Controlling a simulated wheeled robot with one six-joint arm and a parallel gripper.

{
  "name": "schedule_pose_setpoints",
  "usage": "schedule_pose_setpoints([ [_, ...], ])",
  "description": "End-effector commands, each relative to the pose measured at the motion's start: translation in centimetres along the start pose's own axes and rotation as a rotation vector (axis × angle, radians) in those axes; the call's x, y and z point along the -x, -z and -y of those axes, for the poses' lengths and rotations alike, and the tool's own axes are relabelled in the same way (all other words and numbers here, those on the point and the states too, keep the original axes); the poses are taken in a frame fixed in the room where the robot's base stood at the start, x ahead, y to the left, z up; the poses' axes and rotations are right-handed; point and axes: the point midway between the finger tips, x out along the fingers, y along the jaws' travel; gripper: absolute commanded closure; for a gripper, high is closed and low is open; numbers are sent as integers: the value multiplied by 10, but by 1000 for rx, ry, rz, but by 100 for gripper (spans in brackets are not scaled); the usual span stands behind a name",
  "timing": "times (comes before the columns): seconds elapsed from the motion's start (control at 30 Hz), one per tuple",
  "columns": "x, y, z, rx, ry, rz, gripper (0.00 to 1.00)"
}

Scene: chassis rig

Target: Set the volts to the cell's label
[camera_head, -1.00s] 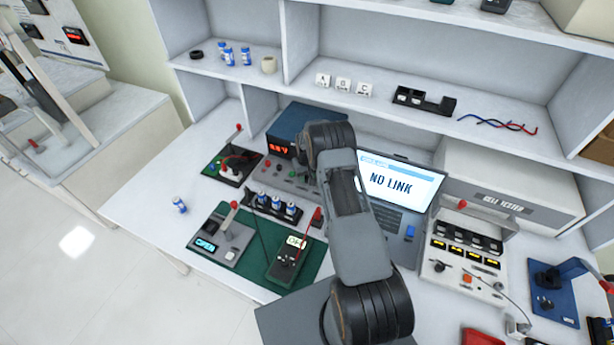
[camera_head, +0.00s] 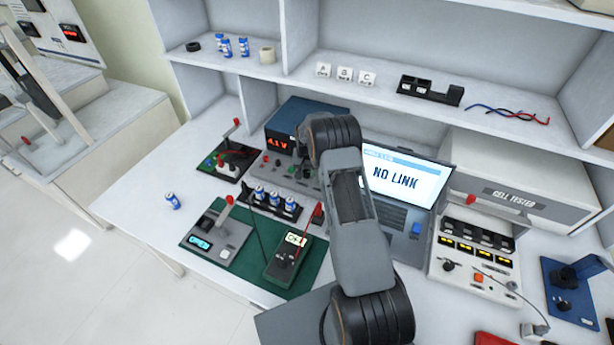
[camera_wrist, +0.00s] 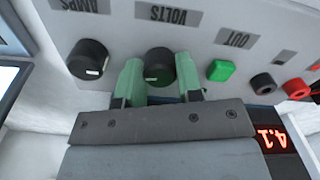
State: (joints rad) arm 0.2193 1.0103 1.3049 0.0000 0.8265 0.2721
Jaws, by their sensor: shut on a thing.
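In the wrist view my gripper (camera_wrist: 159,74) has its two green fingers on either side of the black VOLTS knob (camera_wrist: 159,62), shut on it. The knob has a pale pointer mark. The power supply (camera_head: 307,116) is a dark blue box with a grey front, partly behind my arm. Its red display (camera_head: 282,143) reads 4.1 V, and part of it shows upside down in the wrist view (camera_wrist: 270,138). My gripper is hidden in the head view. Blue-and-white cells stand in a black holder (camera_head: 247,198), and one cell (camera_head: 172,201) stands alone at left. Their labels are too small to read.
Beside the VOLTS knob are the AMPS knob (camera_wrist: 88,58) and a green OUT button (camera_wrist: 220,70). A laptop (camera_head: 408,180) shows NO LINK. A meter (camera_head: 287,262) and a small device (camera_head: 220,238) lie on the green mat (camera_head: 302,284). The cell tester (camera_head: 520,195) stands right.

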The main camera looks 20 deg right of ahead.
Motion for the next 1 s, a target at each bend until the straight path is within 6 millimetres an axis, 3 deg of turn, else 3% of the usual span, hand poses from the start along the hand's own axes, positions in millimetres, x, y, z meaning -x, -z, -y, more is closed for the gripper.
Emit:
schedule_pose_setpoints([
  [0.4, -1, 0, 0, -209, 0, -1, 90],
  [1.0, 1, 0, 0, -250, 0, -1, 90],
])
